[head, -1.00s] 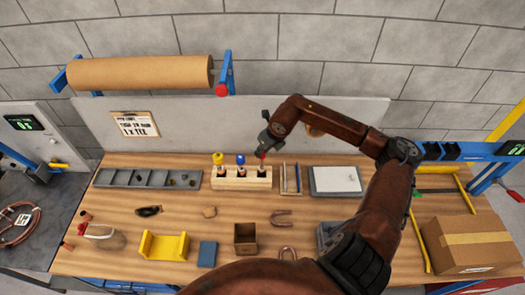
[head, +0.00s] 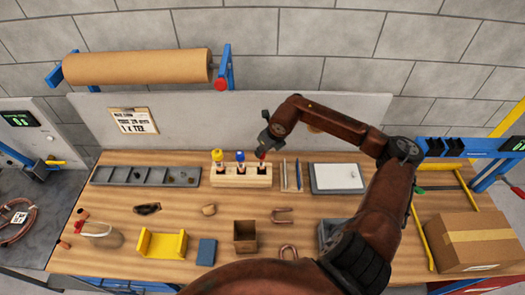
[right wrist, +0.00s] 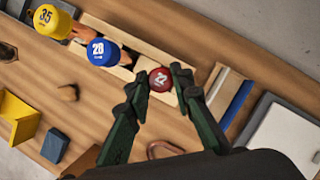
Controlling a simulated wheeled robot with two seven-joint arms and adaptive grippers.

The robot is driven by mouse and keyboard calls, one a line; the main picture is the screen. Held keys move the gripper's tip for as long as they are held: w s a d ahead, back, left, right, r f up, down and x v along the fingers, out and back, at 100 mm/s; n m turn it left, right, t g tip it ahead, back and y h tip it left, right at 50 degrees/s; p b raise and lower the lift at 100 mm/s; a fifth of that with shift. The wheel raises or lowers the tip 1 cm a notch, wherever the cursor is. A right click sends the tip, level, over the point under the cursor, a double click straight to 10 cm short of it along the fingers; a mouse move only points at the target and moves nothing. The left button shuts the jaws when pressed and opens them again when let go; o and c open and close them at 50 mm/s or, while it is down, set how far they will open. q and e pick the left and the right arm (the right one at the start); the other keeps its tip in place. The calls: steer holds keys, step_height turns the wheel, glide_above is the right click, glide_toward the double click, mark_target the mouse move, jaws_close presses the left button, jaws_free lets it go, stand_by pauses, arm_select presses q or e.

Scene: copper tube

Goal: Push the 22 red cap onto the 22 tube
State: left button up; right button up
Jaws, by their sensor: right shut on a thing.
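The red cap marked 22 (right wrist: 161,79) sits between the fingertips of my right gripper (right wrist: 162,82) in the right wrist view. The gripper is shut on it. In the head view the red cap (head: 260,153) shows under my right gripper (head: 265,143), over the right end of the wooden block (head: 225,182). A dark spot shows in the block below the cap. The 22 tube is hidden or too small to make out under the cap, so I cannot tell how far the cap sits on it. My left gripper is not in view.
A yellow cap marked 35 (right wrist: 50,20) and a blue cap marked 28 (right wrist: 102,52) stand on copper-coloured tubes in the same block, left of my gripper. A grey compartment tray (head: 145,176) lies left.

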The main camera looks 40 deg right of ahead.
steer(key=shift+f, duration=0.25)
steer(key=shift+o, duration=1.2)
steer(key=o, duration=0.5)
steer(key=shift+o, duration=0.2)
steer(key=v, duration=1.2)
